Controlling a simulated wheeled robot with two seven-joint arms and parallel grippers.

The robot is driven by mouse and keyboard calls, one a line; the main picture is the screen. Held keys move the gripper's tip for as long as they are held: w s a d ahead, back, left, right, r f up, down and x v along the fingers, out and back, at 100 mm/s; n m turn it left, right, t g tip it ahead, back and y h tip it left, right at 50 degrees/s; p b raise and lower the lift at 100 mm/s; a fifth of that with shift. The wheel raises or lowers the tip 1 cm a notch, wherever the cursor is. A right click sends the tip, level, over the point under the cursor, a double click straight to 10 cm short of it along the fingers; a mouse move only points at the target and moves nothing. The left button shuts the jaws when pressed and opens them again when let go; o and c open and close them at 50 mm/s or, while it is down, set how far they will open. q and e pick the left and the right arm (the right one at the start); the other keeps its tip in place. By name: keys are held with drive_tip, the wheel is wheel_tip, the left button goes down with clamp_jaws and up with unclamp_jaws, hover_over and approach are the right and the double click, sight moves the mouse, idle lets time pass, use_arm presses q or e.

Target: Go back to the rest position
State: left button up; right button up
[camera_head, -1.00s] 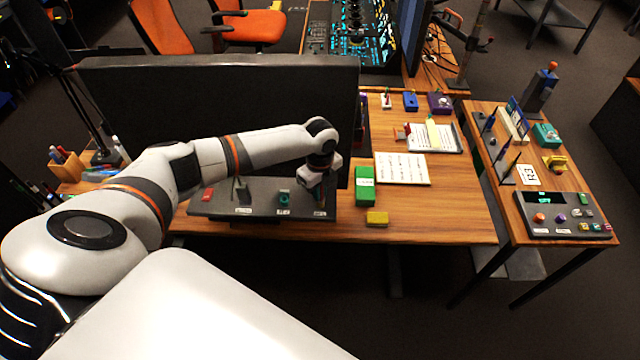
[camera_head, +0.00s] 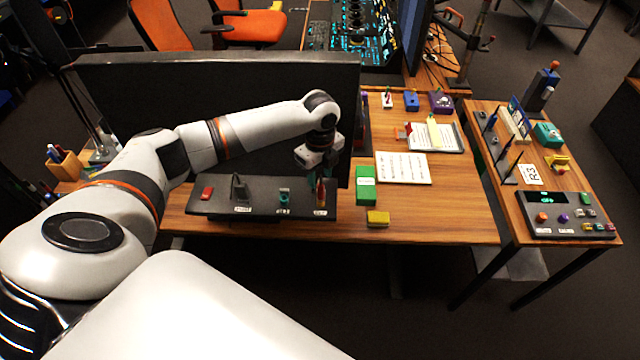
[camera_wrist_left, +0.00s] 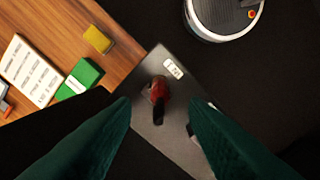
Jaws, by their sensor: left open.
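My right gripper is not in view.
A large black monitor (camera_head: 210,110) stands close behind the left arm. A green box (camera_head: 365,186) and a yellow block (camera_head: 378,217) lie right of the panel. The table's right front (camera_head: 450,215) is clear. A side table holds a button box (camera_head: 565,215).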

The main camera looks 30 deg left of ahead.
use_arm(q)
wheel_tip(320, 180, up, 6)
drive_tip(key=shift+b, duration=0.55)
drive_tip(key=s+d+f+n+t+h, duration=0.1)
drive_tip(key=s+d+f+n, duration=0.2)
drive_tip(key=s+d+f, duration=0.35)
drive_tip(key=s+d+f+n+t+h, duration=0.1)
drive_tip(key=s+d+f+n, duration=0.2)
drive_tip(key=s+d, duration=0.6)
drive_tip(key=s+a+r+n+t+y, duration=0.1)
drive_tip(key=s+a+n+t+y, duration=0.15)
drive_tip(key=s+n, duration=0.95)
wheel_tip(320, 180, down, 29)
drive_tip(key=g+b, duration=0.2)
drive_tip(key=b, duration=0.3)
drive_tip(key=s+a+f+b, duration=0.2)
drive_tip(key=s+f, duration=0.6)
drive_tip(key=f, duration=0.3)
drive_tip(key=s+a+f+g+b, duration=0.1)
drive_tip(key=s+f, duration=0.8)
drive_tip(key=f, duration=0.2)
drive_tip(key=shift+a+b, duration=0.4)
drive_tip(key=shift+f+g+h, duration=0.1)
drive_tip(key=shift+g+h, duration=0.15)
drive_tip(key=shift+c, duration=0.5)
